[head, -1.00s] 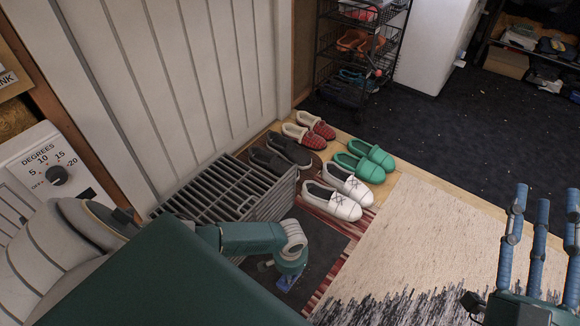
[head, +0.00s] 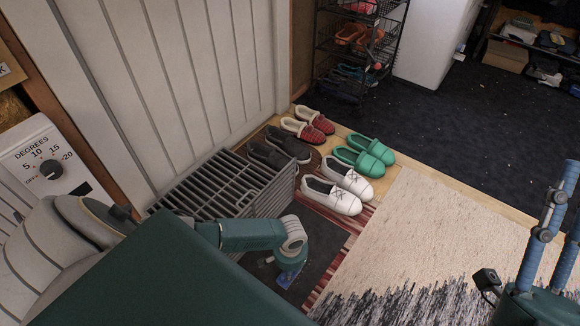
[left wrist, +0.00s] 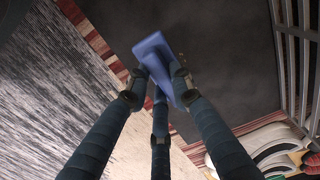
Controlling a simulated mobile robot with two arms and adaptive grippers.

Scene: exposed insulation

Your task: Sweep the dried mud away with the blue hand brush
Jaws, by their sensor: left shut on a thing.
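The blue hand brush (left wrist: 153,50) is held between the fingers of my left gripper (left wrist: 160,85) in the left wrist view, over the dark mat (left wrist: 225,55). In the head view my left gripper (head: 291,262) points down over the same dark mat (head: 325,236), with a bit of the brush (head: 288,280) showing below it. I cannot tell whether the bristles touch the mat. A few tiny brown crumbs (left wrist: 182,56), possibly dried mud, lie beside the brush. My right gripper (head: 561,215) is open and empty at the right edge, partly out of frame.
A grey slatted rack (head: 225,185) stands against the panelled wall, left of the mat. White shoes (head: 335,196), green shoes (head: 364,157), red shoes (head: 307,125) and dark shoes (head: 280,150) stand behind the mat. A pale rug (head: 430,235) lies flat and clear to the right.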

